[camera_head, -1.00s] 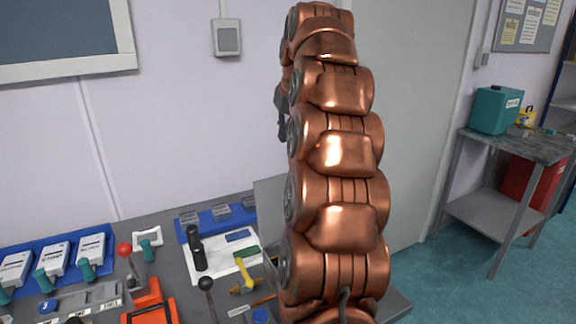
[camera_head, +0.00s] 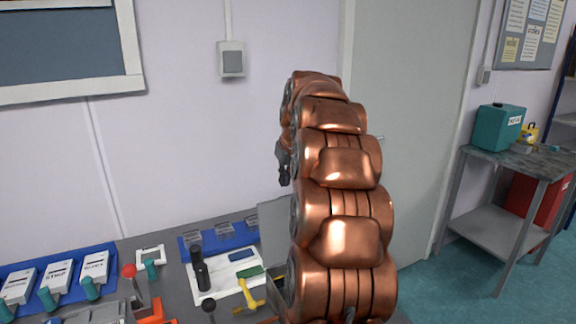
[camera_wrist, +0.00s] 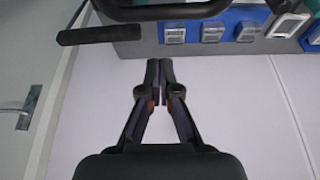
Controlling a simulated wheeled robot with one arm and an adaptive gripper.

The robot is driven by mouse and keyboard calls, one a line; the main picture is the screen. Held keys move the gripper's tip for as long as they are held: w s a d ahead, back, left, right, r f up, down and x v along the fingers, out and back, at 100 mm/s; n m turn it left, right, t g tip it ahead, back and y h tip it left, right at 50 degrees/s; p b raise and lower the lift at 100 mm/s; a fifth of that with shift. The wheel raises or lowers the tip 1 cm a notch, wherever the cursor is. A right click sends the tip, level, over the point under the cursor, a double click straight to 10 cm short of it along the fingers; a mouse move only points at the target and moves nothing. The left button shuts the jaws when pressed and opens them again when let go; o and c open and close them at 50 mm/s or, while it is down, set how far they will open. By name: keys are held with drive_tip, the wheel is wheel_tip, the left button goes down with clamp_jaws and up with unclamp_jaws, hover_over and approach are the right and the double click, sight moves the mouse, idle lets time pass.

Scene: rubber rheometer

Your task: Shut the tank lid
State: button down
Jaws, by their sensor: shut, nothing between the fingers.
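No tank lid can be made out for certain. An upright flat grey panel (camera_head: 273,232) stands at the bench's right part, partly hidden behind my copper arm; I cannot tell whether it is the lid. My gripper (camera_head: 284,178) hangs above that panel in the head view, small and dark, against the wall. In the wrist view my gripper (camera_wrist: 159,66) has its two fingers together and empty, in front of the pale wall. A black bar (camera_wrist: 98,35) crosses the upper left of that view; I cannot tell what it belongs to.
A door (camera_head: 405,120) stands behind my arm. A side table (camera_head: 515,162) with a teal container (camera_head: 499,128) is at right.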

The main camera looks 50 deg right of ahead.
drive_tip(key=s, duration=0.1)
drive_tip(key=s+a+p, duration=0.1)
drive_tip(key=s+f, duration=0.1)
drive_tip(key=shift+s+a, duration=0.15)
drive_tip(key=shift+s, duration=0.1)
drive_tip(key=shift+s, duration=0.1)
idle(0.6)
